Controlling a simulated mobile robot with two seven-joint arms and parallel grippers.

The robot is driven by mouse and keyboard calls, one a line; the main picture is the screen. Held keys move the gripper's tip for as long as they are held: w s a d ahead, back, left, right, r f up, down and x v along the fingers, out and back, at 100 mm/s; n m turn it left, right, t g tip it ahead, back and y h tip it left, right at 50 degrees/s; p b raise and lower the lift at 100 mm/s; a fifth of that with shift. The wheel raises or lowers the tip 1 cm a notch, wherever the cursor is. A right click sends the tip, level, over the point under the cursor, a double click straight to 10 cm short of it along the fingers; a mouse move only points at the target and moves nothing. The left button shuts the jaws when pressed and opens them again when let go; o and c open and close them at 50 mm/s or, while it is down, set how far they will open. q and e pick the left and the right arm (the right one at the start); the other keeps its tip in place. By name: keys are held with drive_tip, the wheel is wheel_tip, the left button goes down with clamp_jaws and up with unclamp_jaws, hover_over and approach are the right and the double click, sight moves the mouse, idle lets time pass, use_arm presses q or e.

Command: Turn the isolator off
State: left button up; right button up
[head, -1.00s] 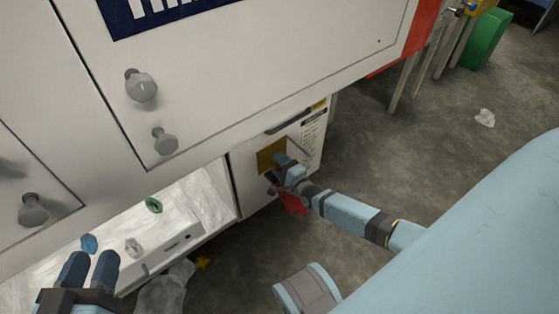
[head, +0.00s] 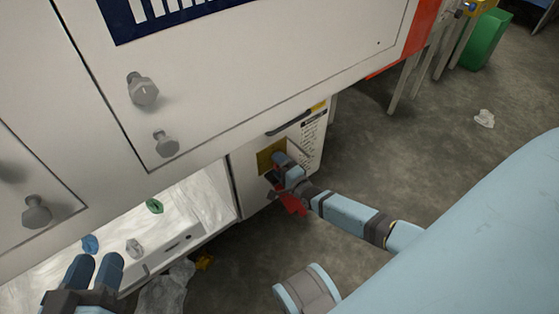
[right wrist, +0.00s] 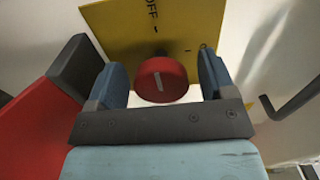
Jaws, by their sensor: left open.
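The isolator is a round red knob (right wrist: 161,80) with a pale line, near upright in the picture, on a yellow plate (right wrist: 205,22) marked OFF at its upper part. In the head view the yellow plate (head: 270,156) is on a low cabinet box; my right gripper hides the knob there. My right gripper (right wrist: 163,85) has one finger on each side of the knob, with narrow gaps visible; I cannot tell whether a finger touches it. My left gripper (head: 96,268) is open and empty at the lower left, away from the isolator.
A red flat piece (right wrist: 40,130) is close left of my right gripper in the wrist view. A dark bar handle (right wrist: 292,98) is on the right. A white tray area (head: 205,195) with small loose items lies lower left. Grey floor (head: 400,150) is open at right.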

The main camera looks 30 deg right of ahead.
drive_tip(key=s, duration=0.1)
drive_tip(key=s+p, duration=0.1)
drive_tip(key=s, duration=0.1)
drive_tip(key=s+p, duration=0.1)
drive_tip(key=shift+s+d+r, duration=0.15)
drive_tip(key=shift+s+d, duration=0.1)
drive_tip(key=shift+s, duration=0.15)
use_arm(q)
drive_tip(key=shift+n+t, duration=0.6)
drive_tip(key=shift+t, duration=0.2)
drive_tip(key=r+p, duration=0.1)
drive_tip(key=r, duration=0.1)
drive_tip(key=r+p, duration=0.1)
drive_tip(key=r, duration=0.1)
drive_tip(key=shift+s+r, duration=0.2)
drive_tip(key=shift+r, duration=0.2)
use_arm(e)
drive_tip(key=s, duration=0.9)
drive_tip(key=shift+d, duration=0.3)
